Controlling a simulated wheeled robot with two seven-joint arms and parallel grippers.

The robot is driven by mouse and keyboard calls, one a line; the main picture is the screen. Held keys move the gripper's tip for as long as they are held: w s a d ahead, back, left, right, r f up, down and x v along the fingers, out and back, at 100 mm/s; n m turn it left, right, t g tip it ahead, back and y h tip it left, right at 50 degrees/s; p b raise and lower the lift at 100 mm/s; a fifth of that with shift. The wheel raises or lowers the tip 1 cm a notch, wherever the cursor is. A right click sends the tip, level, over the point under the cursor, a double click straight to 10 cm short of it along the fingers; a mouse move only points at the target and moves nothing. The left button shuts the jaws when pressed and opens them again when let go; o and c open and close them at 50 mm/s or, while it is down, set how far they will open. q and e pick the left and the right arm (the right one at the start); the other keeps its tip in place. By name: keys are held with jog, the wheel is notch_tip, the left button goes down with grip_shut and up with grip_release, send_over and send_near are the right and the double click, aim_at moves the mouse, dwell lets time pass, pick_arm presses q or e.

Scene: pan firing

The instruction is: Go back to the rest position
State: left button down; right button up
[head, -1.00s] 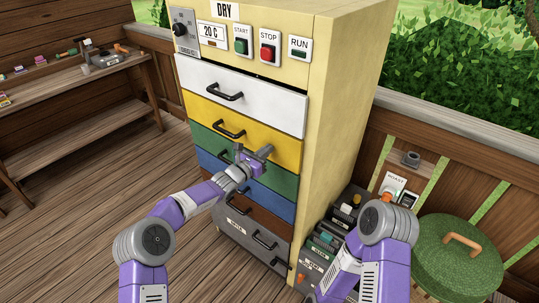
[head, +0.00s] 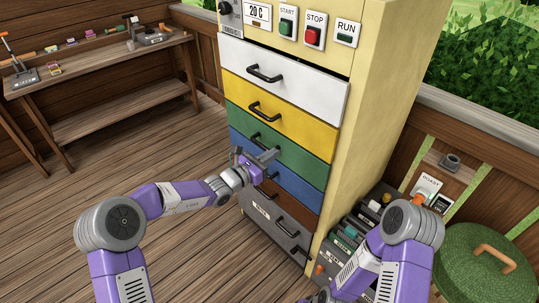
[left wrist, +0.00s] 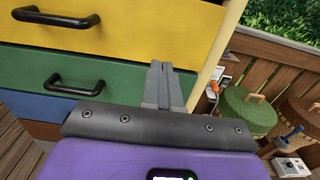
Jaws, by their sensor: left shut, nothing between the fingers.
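My left gripper (head: 268,158) is in front of the drawer cabinet, over the green drawer (head: 300,160) and blue drawer (head: 297,185) in the head view. Its grey fingers are together and empty; they also show in the left wrist view (left wrist: 160,88), pointing up the picture. The black handles of the yellow drawer (left wrist: 150,22) and green drawer (left wrist: 100,68) are left of the fingers there, not gripped. My right arm comes in at the lower right of the head view; its gripper is outside the picture.
A green round lid (head: 485,265) and small control boxes (head: 350,235) stand at the right by the wooden railing (head: 490,135). A workbench (head: 110,60) is at the left, with open plank floor before it.

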pick_arm(q)
jog(key=shift+s+a, duration=0.15)
jog(key=shift+a, duration=0.05)
jog(key=s+f+m+g+y, duration=0.2)
jog(key=s+f+m+g, duration=0.2)
jog(key=s+f, duration=0.55)
jog(key=s+f+m+g+y, duration=0.2)
jog(key=s+f+m+g, duration=0.35)
jog(key=f, duration=0.65)
jog(key=s+a+f+m+y, duration=0.1)
jog(key=s+a+f+m, duration=0.2)
jog(key=s, duration=0.4)
jog(key=s+a+f+m+g+y, duration=0.1)
jog(key=s+a+f+m+y, duration=0.1)
jog(key=s+f+m, duration=0.4)
jog(key=s+a+f+m+g+y, duration=0.1)
jog(key=s+a+f+m+y, duration=0.1)
jog(key=s+a+f+m, duration=0.3)
jog(key=shift+s+f, duration=0.15)
jog(key=shift+s, duration=1.65)
jog(key=shift+a, duration=0.1)
